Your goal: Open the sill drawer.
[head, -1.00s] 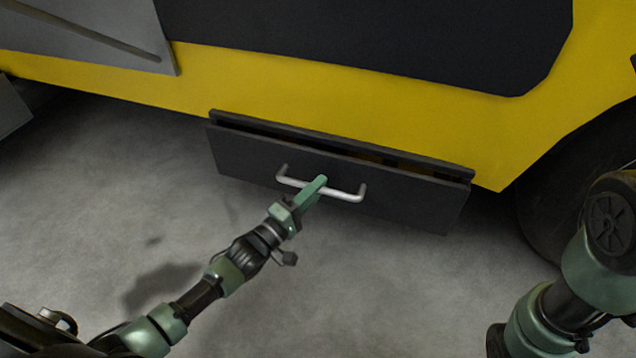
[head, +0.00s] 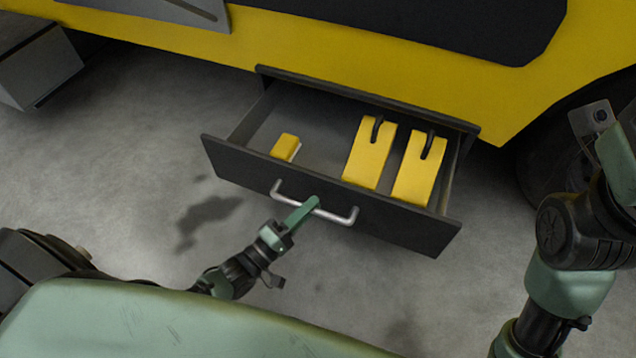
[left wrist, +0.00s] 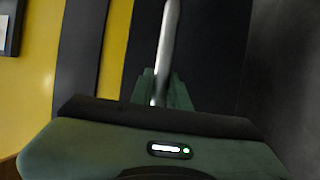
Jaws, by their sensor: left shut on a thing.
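The sill drawer (head: 330,208) is a dark grey drawer under the yellow vehicle side in the head view, pulled well out so its inside shows. Its silver bar handle (head: 343,217) runs across the front panel. My left gripper (head: 308,205) is shut on the handle near its middle. In the left wrist view the handle (left wrist: 167,45) passes between the fingers of my left gripper (left wrist: 160,88). My right arm shows at the right edge of the head view, but I cannot make out its gripper's fingertips.
Inside the drawer lie two yellow blocks with black loops, one (head: 369,155) left of the other (head: 418,170), and a smaller yellow piece (head: 285,146). A dark wheel (head: 540,150) stands to the right. The grey floor (head: 120,150) left of the drawer is clear.

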